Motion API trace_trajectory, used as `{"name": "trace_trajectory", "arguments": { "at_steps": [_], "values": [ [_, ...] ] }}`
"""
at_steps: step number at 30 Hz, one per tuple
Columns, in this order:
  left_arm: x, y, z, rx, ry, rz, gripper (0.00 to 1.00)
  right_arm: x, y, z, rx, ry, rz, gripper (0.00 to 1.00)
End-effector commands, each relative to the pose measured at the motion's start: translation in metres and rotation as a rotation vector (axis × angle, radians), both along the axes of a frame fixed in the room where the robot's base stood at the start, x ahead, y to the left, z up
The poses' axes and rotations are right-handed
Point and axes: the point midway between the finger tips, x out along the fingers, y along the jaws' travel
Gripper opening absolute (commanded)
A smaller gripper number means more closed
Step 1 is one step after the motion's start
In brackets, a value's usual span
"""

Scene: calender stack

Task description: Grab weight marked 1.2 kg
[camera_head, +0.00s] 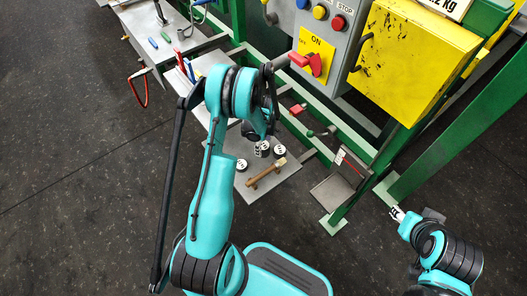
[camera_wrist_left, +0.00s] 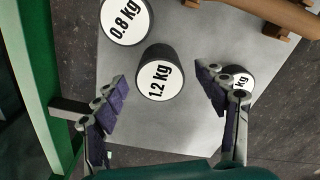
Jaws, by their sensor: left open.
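The weight marked 1.2 kg (camera_wrist_left: 158,80) is a dark cylinder with a white top label. In the left wrist view it stands between the two spread fingers of my left gripper (camera_wrist_left: 162,80), with gaps on both sides. In the head view my left gripper (camera_head: 256,136) is above the grey plate, partly hidden by its arm, over the middle weight (camera_head: 262,149). A weight marked 0.8 kg (camera_wrist_left: 126,18) stands close beside the 1.2 kg one. A smaller weight marked 1 kg (camera_wrist_left: 238,80) is partly behind the right finger. My right gripper (camera_head: 397,213) is small at lower right.
The grey plate (camera_head: 285,191) also carries a wooden piece (camera_head: 266,173). Green frame beams (camera_head: 345,205) and a grey control box with a red switch (camera_head: 314,62) stand behind and to the right. A workbench with tools (camera_head: 160,40) is at upper left.

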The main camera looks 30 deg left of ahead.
Motion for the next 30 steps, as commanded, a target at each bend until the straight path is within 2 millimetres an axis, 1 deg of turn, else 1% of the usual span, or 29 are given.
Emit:
{"name": "trace_trajectory", "arguments": {
  "at_steps": [1, 3, 5, 11, 12, 14, 15, 17, 18, 19, 30],
  "values": [
    [0.0, 0.0, -0.013, 0.0, 0.0, 0.0, 0.72, 0.0, 0.0, -0.009, 0.0, 0.0, 0.0, 0.4],
    [0.0, 0.0, -0.022, 0.0, 0.0, 0.0, 0.72, 0.0, 0.0, -0.012, 0.0, 0.0, 0.0, 0.4],
    [0.0, 0.0, -0.024, 0.0, 0.0, -0.001, 0.72, 0.0, 0.0, -0.013, 0.0, 0.0, 0.0, 0.4],
    [0.0, 0.0, -0.022, 0.0, 0.0, -0.001, 0.72, 0.0, 0.0, -0.011, 0.0, 0.0, 0.0, 0.4],
    [0.0, 0.0, -0.022, 0.0, 0.0, -0.001, 0.61, 0.0, 0.0, -0.011, 0.0, 0.0, 0.0, 0.4],
    [0.0, 0.0, -0.022, 0.0, 0.0, -0.001, 0.46, 0.0, 0.0, -0.011, 0.0, 0.0, 0.0, 0.4],
    [0.0, 0.0, -0.022, 0.0, 0.0, -0.001, 0.35, 0.0, 0.0, -0.011, 0.0, 0.0, 0.0, 0.4],
    [0.0, 0.0, -0.022, 0.0, 0.0, -0.001, 0.19, 0.0, 0.0, -0.011, 0.0, 0.0, 0.0, 0.4],
    [0.0, 0.0, -0.022, 0.0, 0.0, -0.001, 0.09, 0.0, 0.0, -0.011, 0.0, 0.0, 0.0, 0.4],
    [0.0, 0.0, -0.022, 0.0, 0.0, -0.001, 0.01, 0.0, 0.0, -0.011, 0.0, 0.0, 0.0, 0.4],
    [0.0, 0.0, -0.02, 0.0, -0.001, -0.001, 0.0, 0.0, 0.0, -0.01, 0.0, 0.0, 0.0, 0.4]
  ]
}}
